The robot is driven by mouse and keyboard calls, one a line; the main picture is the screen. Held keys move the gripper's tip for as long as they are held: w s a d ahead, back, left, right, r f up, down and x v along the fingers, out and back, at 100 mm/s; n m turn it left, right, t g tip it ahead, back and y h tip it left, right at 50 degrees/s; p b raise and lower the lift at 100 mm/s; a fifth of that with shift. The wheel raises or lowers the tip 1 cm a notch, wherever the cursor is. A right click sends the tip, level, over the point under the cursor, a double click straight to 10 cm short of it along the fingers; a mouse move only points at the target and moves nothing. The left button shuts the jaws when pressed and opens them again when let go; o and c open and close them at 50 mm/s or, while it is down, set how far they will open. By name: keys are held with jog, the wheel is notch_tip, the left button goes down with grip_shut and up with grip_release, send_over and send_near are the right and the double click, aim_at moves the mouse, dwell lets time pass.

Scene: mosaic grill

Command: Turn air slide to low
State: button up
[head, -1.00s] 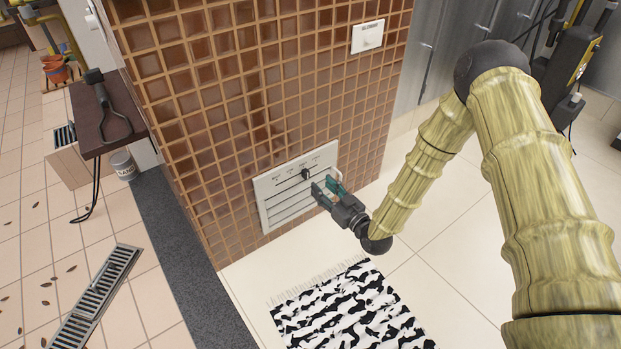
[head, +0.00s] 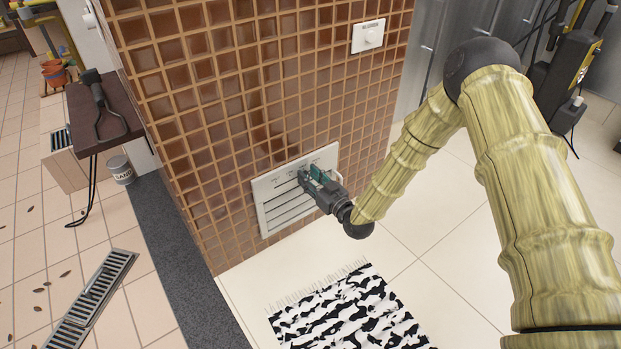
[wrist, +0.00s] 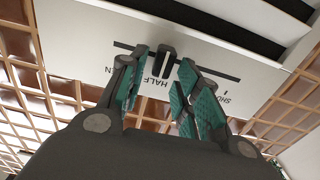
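The air slide's white panel (head: 325,158) is set low in the tiled wall, with slots below its slide track. In the wrist view, the dark slide knob (wrist: 165,60) stands in the black track on the panel (wrist: 85,35), beside the word HALF. "SHU" is readable toward the right end of the track and an "N" toward the left; no "low" label can be read. My gripper (wrist: 163,72) is open, its green-padded fingers on either side of the knob; I cannot tell whether they touch it. In the head view my gripper (head: 310,176) hides the knob.
A black-and-white rug (head: 350,310) lies on the floor below my gripper. A dark side shelf (head: 100,115) stands at left.

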aim_at(290, 178)
grip_shut()
jog(key=s+a+p, duration=0.2)
jog(key=a, duration=0.1)
jog(key=shift+s+a+r, duration=0.15)
jog(key=shift+s+a, duration=0.1)
jog(key=shift+s, duration=0.05)
jog(key=shift+s+a, duration=0.2)
jog(key=shift+a, duration=0.1)
jog(key=shift+o, duration=1.8)
grip_release()
jog(key=shift+s+d, duration=0.1)
jog(key=v, duration=1.1)
jog(key=shift+s+d, duration=0.2)
jog(key=shift+s, duration=0.1)
